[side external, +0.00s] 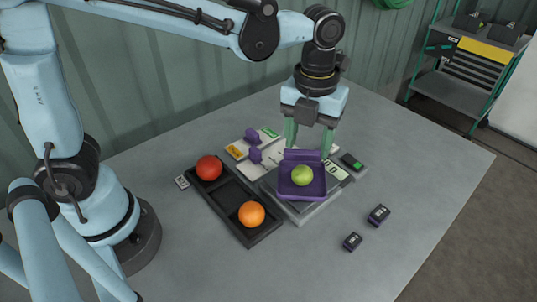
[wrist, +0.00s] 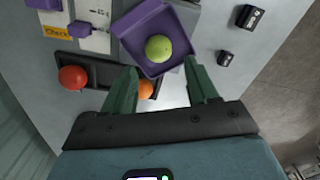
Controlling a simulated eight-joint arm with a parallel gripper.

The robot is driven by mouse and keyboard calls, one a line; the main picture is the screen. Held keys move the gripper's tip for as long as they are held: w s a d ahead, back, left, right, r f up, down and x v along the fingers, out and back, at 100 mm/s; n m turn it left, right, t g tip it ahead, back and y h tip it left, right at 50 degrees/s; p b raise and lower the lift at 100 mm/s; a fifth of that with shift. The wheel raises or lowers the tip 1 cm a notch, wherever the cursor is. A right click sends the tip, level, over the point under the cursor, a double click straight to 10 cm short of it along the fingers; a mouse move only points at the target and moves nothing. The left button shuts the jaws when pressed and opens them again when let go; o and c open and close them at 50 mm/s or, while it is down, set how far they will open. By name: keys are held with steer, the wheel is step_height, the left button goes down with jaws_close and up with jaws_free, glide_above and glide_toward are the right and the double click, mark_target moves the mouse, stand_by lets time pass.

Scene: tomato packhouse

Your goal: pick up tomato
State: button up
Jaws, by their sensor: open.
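A green tomato (side external: 302,175) sits in a purple open dish (side external: 302,157) on a grey scale (side external: 304,216); it also shows in the wrist view (wrist: 158,48). A red tomato (side external: 209,167) lies at the far end of a black tray (side external: 223,218), and an orange tomato (side external: 251,214) at its near end. In the wrist view the orange tomato (wrist: 146,90) is partly hidden by my left finger. My gripper (side external: 309,150) is open and empty, pointing down above the dish's back side; both green fingers show in the wrist view (wrist: 160,70). It touches no tomato.
Behind the tray is a white board (side external: 239,142) with purple sliders and orange and green labels. Two small dark blocks (side external: 378,215) (side external: 352,242) lie right of the scale. The tray's middle is empty. The table's right side is clear.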

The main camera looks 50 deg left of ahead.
mark_target(303, 169)
steer(key=shift+s+f, duration=0.15)
steer(key=shift+f, duration=1.85)
steer(key=shift+s+f, duration=0.1)
steer(key=shift+f, duration=1.85)
